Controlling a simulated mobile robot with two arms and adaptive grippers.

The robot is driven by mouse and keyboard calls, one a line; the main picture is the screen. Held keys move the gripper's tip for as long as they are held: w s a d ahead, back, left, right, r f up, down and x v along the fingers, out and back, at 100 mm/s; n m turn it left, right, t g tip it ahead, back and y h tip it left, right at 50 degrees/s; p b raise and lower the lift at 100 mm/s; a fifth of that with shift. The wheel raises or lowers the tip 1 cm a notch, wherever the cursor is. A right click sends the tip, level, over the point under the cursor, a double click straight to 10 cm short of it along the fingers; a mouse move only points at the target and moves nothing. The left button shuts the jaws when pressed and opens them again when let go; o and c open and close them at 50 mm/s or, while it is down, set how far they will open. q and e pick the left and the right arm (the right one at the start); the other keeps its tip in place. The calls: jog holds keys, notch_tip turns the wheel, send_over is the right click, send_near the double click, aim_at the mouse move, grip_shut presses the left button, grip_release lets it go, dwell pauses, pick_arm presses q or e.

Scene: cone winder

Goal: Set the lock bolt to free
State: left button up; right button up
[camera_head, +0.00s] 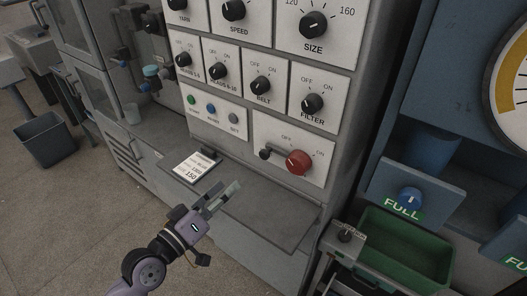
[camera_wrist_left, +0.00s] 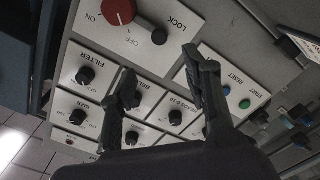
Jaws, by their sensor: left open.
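The lock bolt is a black knob (camera_head: 265,153) on a grey bar, at the left of the lower white panel. The bar runs right toward a red knob (camera_head: 299,162) marked OFF and ON. In the left wrist view the black lock knob (camera_wrist_left: 159,37) sits below the word LOCK, and the red knob (camera_wrist_left: 119,11) is to its left. The bar seems to reach the red knob; whether they touch is unclear. My left gripper (camera_head: 222,198) is open and empty, below and left of the lock panel. Its two fingers (camera_wrist_left: 166,78) show apart in the left wrist view. My right gripper is not seen.
Several black dials, including FILTER (camera_head: 312,103) and BELT (camera_head: 260,86), sit above the lock panel. A white card (camera_head: 196,167) lies on the grey ledge (camera_head: 265,205) under it. A green bin (camera_head: 398,250) and a blue FULL knob (camera_head: 410,197) are at the right.

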aim_at(262, 157)
pick_arm(q)
jog(key=p+x, duration=0.2)
jog(key=x, duration=1.3)
jog(key=shift+w+d+p, duration=0.2)
jog(key=shift+p, duration=0.15)
jog(key=c, duration=0.7)
jog(key=shift+f, duration=0.1)
grip_shut()
